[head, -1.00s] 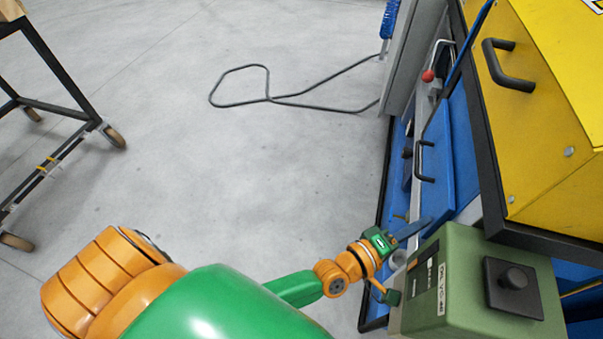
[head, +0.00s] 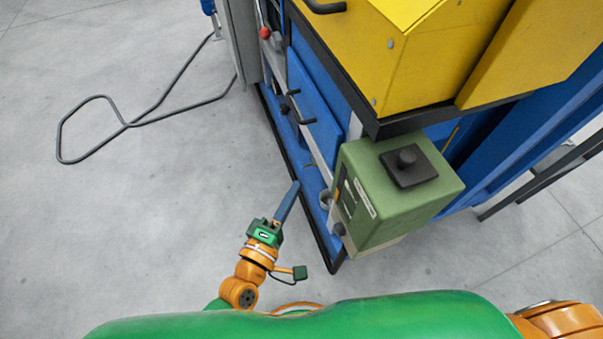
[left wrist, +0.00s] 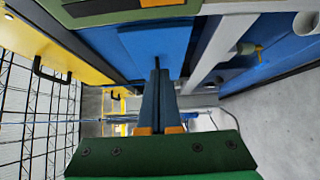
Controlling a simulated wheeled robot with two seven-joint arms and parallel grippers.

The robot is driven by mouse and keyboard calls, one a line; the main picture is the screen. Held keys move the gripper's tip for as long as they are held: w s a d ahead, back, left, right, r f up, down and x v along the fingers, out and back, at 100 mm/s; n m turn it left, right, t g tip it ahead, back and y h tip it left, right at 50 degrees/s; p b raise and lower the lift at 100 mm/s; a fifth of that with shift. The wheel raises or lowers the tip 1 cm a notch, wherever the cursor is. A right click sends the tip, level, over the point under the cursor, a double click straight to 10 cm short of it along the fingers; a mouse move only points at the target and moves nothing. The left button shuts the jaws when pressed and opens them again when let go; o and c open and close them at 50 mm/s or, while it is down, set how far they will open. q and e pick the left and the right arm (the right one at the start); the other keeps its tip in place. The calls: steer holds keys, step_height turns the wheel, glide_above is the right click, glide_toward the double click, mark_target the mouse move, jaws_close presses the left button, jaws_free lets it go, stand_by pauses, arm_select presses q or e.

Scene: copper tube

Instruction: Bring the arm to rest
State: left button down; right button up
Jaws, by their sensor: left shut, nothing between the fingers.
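My left gripper (head: 289,200) is in the lower middle of the head view, with its orange and green wrist behind it. Its blue-grey fingers are together and nothing shows between them. It is just left of the blue machine's lower edge, close to the green box; whether it touches the machine I cannot tell. In the left wrist view the shut fingers (left wrist: 158,90) stand upright in the middle, in front of the machine's blue panels. My right gripper is not in view; part of an orange arm link shows at the lower right of the head view.
The green box (head: 385,215) with a black knob sticks out near my left gripper. The blue and yellow machine (head: 410,60) fills the upper right. A dark cable (head: 125,122) lies on the grey floor at the left. The floor left of the gripper is clear.

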arm_select(q)
steer(key=s+a+f+m+g+y, duration=0.2)
steer(key=s+a+f+m, duration=0.15)
steer(key=f, duration=0.45)
steer(key=s+a+f+m+g+y, duration=0.1)
steer(key=s+a+f+m+g, duration=0.2)
steer(key=f, duration=0.5)
steer(key=s+a+f+m+g+y, duration=0.1)
steer(key=a+f+m+g+y, duration=0.1)
steer(key=a+f, duration=0.35)
steer(key=s+a+f+m+g+y, duration=0.2)
steer(key=s+a+f+m+g, duration=0.15)
steer(key=s+f, duration=0.6)
steer(key=s+a+f+m+g+y, duration=0.1)
steer(key=s+a+f+g, duration=0.1)
steer(key=s, duration=0.3)
steer(key=s+a+f+m+g+y, duration=0.1)
steer(key=s+a+f+g, duration=0.1)
steer(key=s, duration=0.3)
step_height(320, 180, up, 14)
steer(key=p, duration=1.3)
steer(key=shift+s+f, duration=0.2)
